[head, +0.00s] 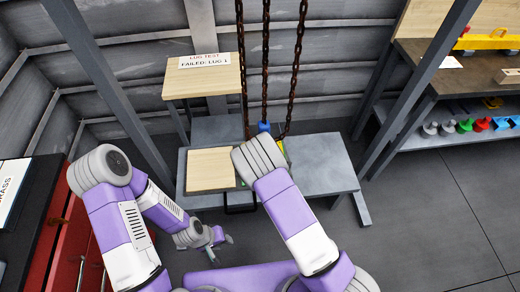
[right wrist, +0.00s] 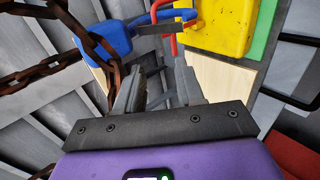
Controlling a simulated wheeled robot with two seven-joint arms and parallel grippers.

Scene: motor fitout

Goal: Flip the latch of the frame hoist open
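In the head view rusty chains (head: 265,60) of the frame hoist hang down to a small blue piece (head: 264,127). The right wrist view shows a blue block (right wrist: 103,42) on a rusty chain, and a curved blue hook (right wrist: 178,14). A grey bar (right wrist: 158,29), perhaps the latch, lies by the hook, beside a bent red rod. My right gripper (right wrist: 158,75) is open and empty, its fingertips just short of the bar; contact cannot be told. In the head view my right arm hides it. My left gripper (head: 222,240) is low in front of the bench, its opening unclear.
A yellow block (right wrist: 217,25) and a green piece lie close by the hook. The grey bench (head: 320,165) bears a wooden board (head: 210,168). A sign reading "FAILED: LUG 1" (head: 205,60) is at the back. Red drawers (head: 70,235) stand left; shelves stand right. The right floor is clear.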

